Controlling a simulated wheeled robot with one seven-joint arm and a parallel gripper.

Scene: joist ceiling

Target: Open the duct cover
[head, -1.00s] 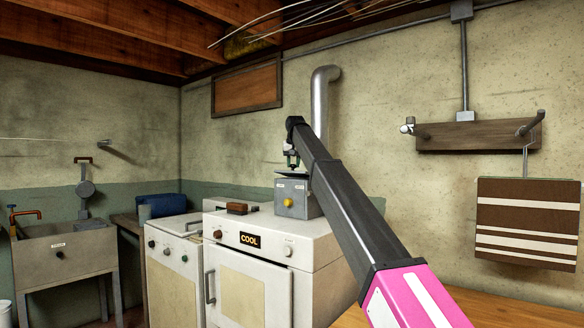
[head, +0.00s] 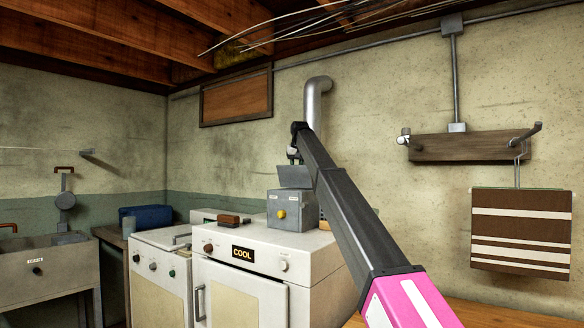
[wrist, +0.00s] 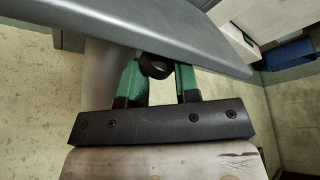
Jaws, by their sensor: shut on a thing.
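The duct cover (head: 295,177) is a flat grey plate, tilted up above the grey duct box (head: 290,213) on the white appliance. A metal pipe (head: 312,103) rises behind the box. My gripper (head: 293,154) is at the cover's upper side, partly hidden by my arm. In the wrist view the cover (wrist: 135,30) slants across the top, with a black knob (wrist: 155,66) on it. My gripper's green fingers (wrist: 158,80) are shut on this knob. The cover's hinge edge is hard to make out.
The white appliance (head: 322,255) has a COOL display, and a brown brush-like block (head: 234,219) lies on it. A yellow knob (head: 281,214) sits on the box front. A wooden rail (head: 470,147) with a hanging striped cloth (head: 522,228) is on the right wall.

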